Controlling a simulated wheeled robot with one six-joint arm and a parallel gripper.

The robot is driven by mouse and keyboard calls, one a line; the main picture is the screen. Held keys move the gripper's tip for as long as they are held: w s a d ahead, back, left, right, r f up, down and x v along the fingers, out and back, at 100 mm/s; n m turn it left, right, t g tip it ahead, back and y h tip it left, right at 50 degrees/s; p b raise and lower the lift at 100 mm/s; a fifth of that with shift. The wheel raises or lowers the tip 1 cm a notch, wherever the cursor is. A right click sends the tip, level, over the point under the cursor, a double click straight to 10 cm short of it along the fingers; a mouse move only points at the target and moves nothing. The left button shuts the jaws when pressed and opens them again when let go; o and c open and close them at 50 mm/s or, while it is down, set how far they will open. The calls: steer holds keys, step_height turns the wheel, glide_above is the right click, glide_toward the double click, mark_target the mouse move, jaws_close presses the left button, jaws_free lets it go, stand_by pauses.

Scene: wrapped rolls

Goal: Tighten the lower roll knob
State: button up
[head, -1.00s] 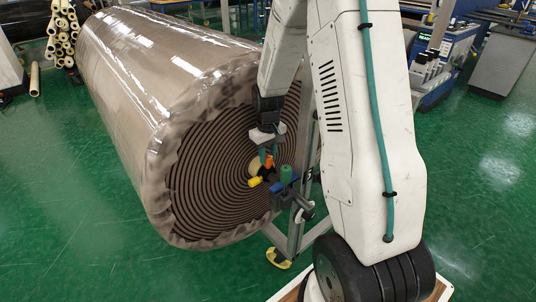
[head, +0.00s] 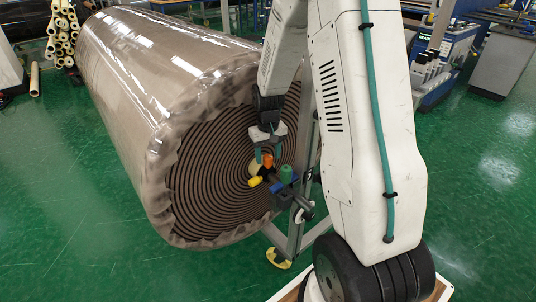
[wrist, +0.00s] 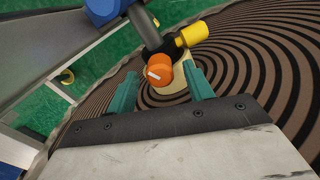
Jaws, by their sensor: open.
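A cluster of coloured knobs sits on a dark bar at the core of the large wrapped roll (head: 200,190). The orange knob (head: 268,160) has a white mark on its face, seen in the wrist view (wrist: 160,71). The yellow knob (head: 255,181) sticks out beside it and also shows in the wrist view (wrist: 191,34). A green knob (head: 286,173) stands on the right. Which one is the lower roll knob, I cannot tell. My gripper (head: 267,156) is open, its teal fingers either side of the orange knob. Contact is not visible.
A blue part (wrist: 102,10) lies along the bar. Cardboard tubes (head: 63,30) stand at back left. Green floor is clear at the front left.

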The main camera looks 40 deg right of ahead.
mark_target(268, 156)
step_height(268, 156, up, 8)
steer(key=shift+f, duration=0.15)
stand_by(0.6)
